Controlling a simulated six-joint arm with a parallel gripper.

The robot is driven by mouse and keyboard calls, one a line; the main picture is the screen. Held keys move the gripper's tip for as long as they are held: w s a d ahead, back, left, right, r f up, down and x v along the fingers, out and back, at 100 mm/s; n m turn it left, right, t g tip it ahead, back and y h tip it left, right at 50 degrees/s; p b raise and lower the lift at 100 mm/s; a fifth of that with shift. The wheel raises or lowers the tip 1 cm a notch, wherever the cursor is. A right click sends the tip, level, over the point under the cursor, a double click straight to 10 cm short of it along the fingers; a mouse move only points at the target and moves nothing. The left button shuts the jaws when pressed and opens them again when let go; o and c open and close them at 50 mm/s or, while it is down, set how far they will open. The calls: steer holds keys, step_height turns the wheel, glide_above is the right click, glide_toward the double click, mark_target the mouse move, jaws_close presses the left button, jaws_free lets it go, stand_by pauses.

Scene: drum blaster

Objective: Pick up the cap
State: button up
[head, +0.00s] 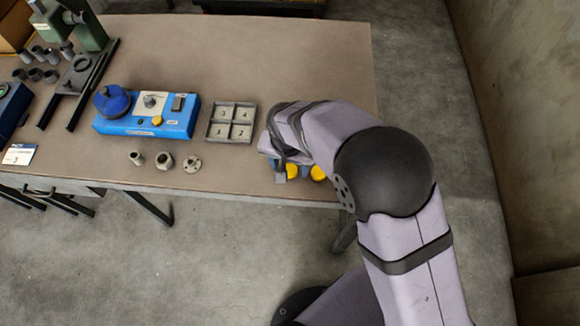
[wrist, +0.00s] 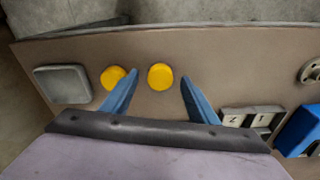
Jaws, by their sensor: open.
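Two round yellow caps lie near the table's front edge. In the wrist view one cap (wrist: 160,77) appears between my two blue fingers. The other cap (wrist: 113,77) is to its left, just outside the left finger, which overlaps its edge. In the head view the caps show as a left one (head: 292,171) and a right one (head: 318,173), partly covered by my arm. My gripper (wrist: 158,80) is open with nothing held. Its height above the table is hard to judge.
A grey square block (wrist: 62,84) lies beyond the left cap in the wrist view. A numbered four-compartment tray (head: 254,122) and a blue box with a knob (head: 148,127) stand left in the head view. Three metal parts, including a flanged ring (head: 192,165), lie near the front edge.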

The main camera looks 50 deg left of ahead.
mark_target(290, 170)
steer(key=shift+f, duration=0.3)
steer(key=shift+c, duration=0.2)
steer(key=c, duration=1.1)
steer(key=shift+o, duration=0.2)
steer(key=shift+r, duration=0.1)
step_height(290, 170, up, 10)
steer(key=b, duration=0.2)
steer(key=w+a+n+g+p, duration=0.1)
steer(key=w+a+n+p, duration=0.3)
steer(key=n, duration=0.4)
steer(key=w+a+n+p, duration=0.4)
steer(key=w+n+p, duration=0.2)
steer(key=w+n, duration=0.3)
steer(key=shift+w+a+r+g, duration=0.15)
steer(key=shift+w+r+g, duration=0.15)
steer(key=shift+r+g, duration=0.15)
